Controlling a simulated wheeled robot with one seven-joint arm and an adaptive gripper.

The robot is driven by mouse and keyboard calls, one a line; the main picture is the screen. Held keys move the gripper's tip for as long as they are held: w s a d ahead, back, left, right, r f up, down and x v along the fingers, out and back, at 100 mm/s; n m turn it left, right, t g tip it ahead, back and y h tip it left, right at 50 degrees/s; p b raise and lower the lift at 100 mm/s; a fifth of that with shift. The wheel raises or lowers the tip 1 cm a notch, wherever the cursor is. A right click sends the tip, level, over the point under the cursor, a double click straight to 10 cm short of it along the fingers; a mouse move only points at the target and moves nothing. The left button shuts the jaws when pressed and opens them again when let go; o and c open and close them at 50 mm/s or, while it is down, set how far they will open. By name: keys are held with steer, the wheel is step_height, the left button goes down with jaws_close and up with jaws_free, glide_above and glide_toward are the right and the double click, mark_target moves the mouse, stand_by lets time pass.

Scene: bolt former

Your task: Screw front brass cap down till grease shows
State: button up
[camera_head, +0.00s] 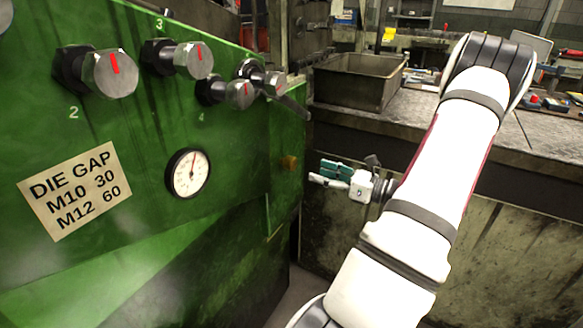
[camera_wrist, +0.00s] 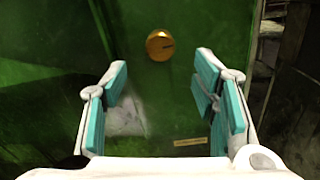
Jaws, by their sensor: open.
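A round brass cap (camera_wrist: 160,45) with a dark line on its face sits on the green machine panel in the wrist view, above and between my fingertips. In the head view a small brass spot (camera_head: 288,162) shows low on the right end of the machine, left of my gripper. My gripper (camera_head: 322,173) is open and empty, its teal-padded fingers pointing left toward the machine. In the wrist view the fingers of my gripper (camera_wrist: 163,88) stand wide apart, and the cap is clear of both. No grease can be made out around the cap.
The green machine (camera_head: 130,230) carries several metal knobs with red marks, a dial gauge (camera_head: 188,172) and a die gap label (camera_head: 75,190). A lever (camera_head: 293,106) juts out above the cap's side. A metal bin (camera_head: 358,80) stands on the bench (camera_head: 440,128) behind.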

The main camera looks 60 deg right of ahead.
mark_target(295, 165)
steer(key=w, duration=0.6)
steer(key=w+b, duration=0.1)
steer(key=w, duration=0.3)
steer(key=shift+a, duration=0.35)
steer(key=c, duration=1.2)
